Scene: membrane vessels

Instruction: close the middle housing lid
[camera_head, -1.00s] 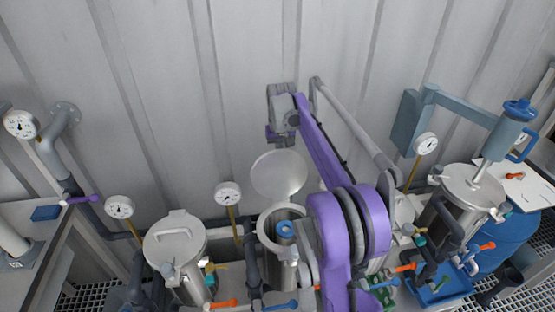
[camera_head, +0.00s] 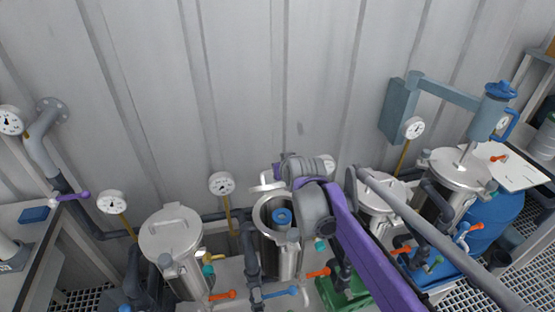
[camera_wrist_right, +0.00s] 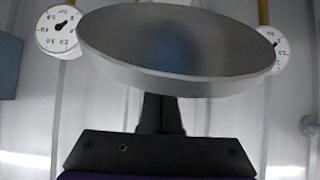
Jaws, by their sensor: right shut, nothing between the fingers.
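The middle housing (camera_head: 289,258) is an upright steel cylinder with an open round mouth, and a blue-topped part (camera_head: 282,216) shows inside. Its lid (camera_head: 267,187) shows in the head view as a pale, nearly edge-on sliver behind the mouth, partly hidden by my right wrist. In the right wrist view the lid (camera_wrist_right: 180,45) is a large grey disc with a thick rim, clear of the housing mouth. My right gripper (camera_wrist_right: 162,105) is shut and empty, its dark fingers at the disc's lower edge; I cannot tell whether they touch. My left gripper is out of view.
A closed lidded housing (camera_head: 172,232) stands to the left; other lidded housings (camera_head: 452,170) stand to the right. Pressure gauges (camera_head: 221,184) rise beside them in front of the corrugated wall. Orange and blue valve handles (camera_head: 279,292) sit low in front. My right arm crosses the right side.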

